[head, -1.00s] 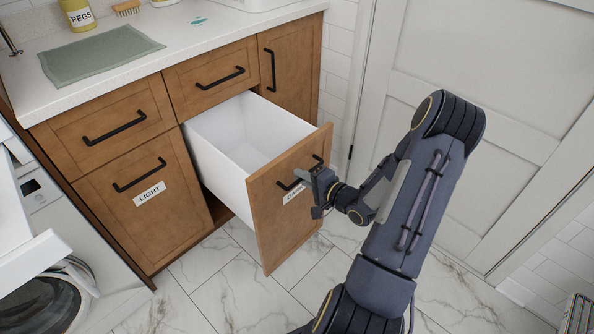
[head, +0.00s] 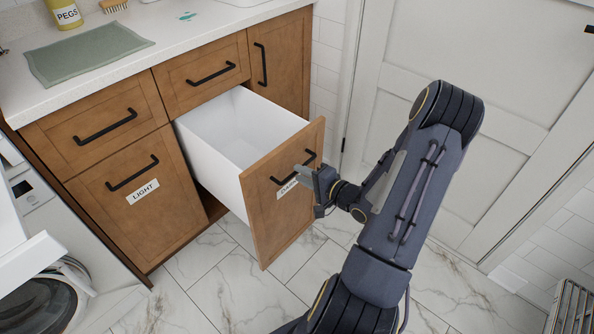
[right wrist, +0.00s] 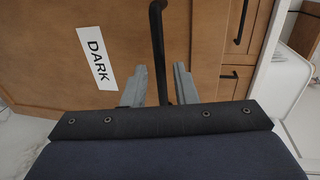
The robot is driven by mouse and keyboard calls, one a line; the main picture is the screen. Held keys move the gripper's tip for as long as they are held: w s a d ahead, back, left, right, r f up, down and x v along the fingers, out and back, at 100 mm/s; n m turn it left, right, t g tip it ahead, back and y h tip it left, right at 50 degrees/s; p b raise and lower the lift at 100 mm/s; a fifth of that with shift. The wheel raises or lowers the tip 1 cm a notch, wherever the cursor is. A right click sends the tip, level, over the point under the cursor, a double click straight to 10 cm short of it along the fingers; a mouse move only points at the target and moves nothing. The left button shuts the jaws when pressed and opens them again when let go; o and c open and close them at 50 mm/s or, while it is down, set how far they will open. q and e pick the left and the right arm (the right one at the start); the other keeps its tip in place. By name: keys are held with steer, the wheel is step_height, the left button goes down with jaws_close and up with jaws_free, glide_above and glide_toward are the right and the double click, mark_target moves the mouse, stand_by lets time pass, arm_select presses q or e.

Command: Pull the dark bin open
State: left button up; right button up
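The dark bin is a deep white pull-out bin (head: 243,130) with a wooden front (head: 285,215), standing well out from the cabinet. Its interior looks empty. Its white label (right wrist: 97,65) reads DARK in the right wrist view; in the head view, my gripper partly covers it. My right gripper (head: 305,174) is at the black bar handle (head: 283,180) of this front. In the right wrist view, the handle (right wrist: 158,40) passes between the fingers of my right gripper (right wrist: 160,82), with a gap on both sides. The gripper looks open. My left gripper is not in view.
The LIGHT bin front (head: 135,215) is shut beside it, with shut drawers (head: 95,130) above. A washing machine (head: 40,300) stands at the left. A white door (head: 500,100) is behind my right arm. A basket (head: 572,308) stands at the lower right. Marble floor (head: 235,300) lies clear ahead.

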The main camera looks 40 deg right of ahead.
steer(key=v, duration=0.5)
steer(key=shift+p, duration=0.4)
steer(key=w+a+r+n+g+h, duration=0.1)
steer(key=w+r+n+g+h, duration=0.3)
steer(key=r, duration=0.3)
steer(key=s+a+r+n+g, duration=0.2)
steer(key=a+r+n, duration=0.2)
steer(key=a+r, duration=0.1)
steer(key=s+a+r+n+g+y+p, duration=0.1)
steer(key=s+a+r+n+g+y, duration=0.2)
steer(key=s+a, duration=0.5)
steer(key=s+a+r+n+g+y, duration=0.1)
steer(key=s+a+r+n+y, duration=0.1)
steer(key=s+a+n+y, duration=0.45)
steer(key=a+r+m+h+p, duration=0.2)
steer(key=a+r+p, duration=0.1)
steer(key=r+p, duration=1.7)
steer(key=shift+a+r+h+p, duration=0.2)
steer(key=shift+r+h+p, duration=0.1)
steer(key=shift+h, duration=0.05)
